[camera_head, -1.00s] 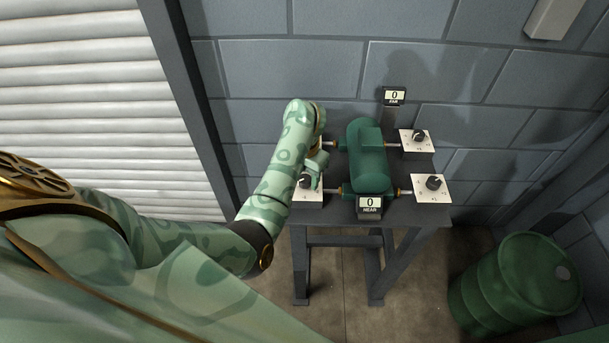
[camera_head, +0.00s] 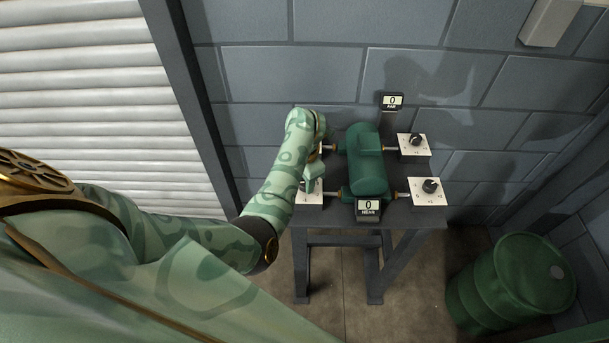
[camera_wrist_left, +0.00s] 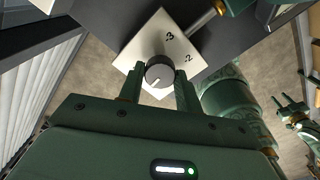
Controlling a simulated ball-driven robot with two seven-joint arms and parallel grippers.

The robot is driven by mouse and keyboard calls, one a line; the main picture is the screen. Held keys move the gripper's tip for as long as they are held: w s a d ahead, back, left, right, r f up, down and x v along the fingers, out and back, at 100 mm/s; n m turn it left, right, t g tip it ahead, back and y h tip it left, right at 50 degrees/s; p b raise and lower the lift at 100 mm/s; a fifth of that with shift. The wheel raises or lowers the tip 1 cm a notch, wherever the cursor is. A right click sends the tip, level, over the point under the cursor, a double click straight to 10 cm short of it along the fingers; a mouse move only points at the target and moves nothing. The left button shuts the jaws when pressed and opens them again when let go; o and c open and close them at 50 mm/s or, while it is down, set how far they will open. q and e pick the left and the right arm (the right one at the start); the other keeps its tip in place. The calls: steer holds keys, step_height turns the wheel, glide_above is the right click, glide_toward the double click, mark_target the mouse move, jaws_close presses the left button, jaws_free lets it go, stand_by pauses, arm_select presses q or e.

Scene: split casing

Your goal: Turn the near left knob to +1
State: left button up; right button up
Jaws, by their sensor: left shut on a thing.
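The near left knob (camera_wrist_left: 159,73) is dark grey and round with a white mark, on a white plate (camera_wrist_left: 160,42) where -3 and -2 show. In the left wrist view, its mark points down and slightly left. My left gripper (camera_wrist_left: 160,88) has a finger on each side of the knob and is shut on it. The NEAR display (camera_head: 368,207) reads 0. What looks like my right gripper (camera_wrist_left: 290,112) is small at the right of the wrist view.
A green casing (camera_head: 366,165) sits mid-table with rods to each side. The far right knob (camera_head: 415,140) and near right knob (camera_head: 430,186) stand on white plates. The FAR display (camera_head: 392,101) reads 0. A green barrel (camera_head: 515,285) stands right of the table.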

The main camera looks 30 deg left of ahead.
arm_select(q)
steer(key=m+p, duration=0.2)
steer(key=m, duration=0.2)
steer(key=shift+r, duration=0.15)
steer(key=shift+m+p, duration=0.8)
steer(key=shift+m, duration=0.8)
steer(key=o, duration=1)
step_height(320, 180, up, 16)
steer(key=p, duration=0.6)
steer(key=shift+a, duration=0.1)
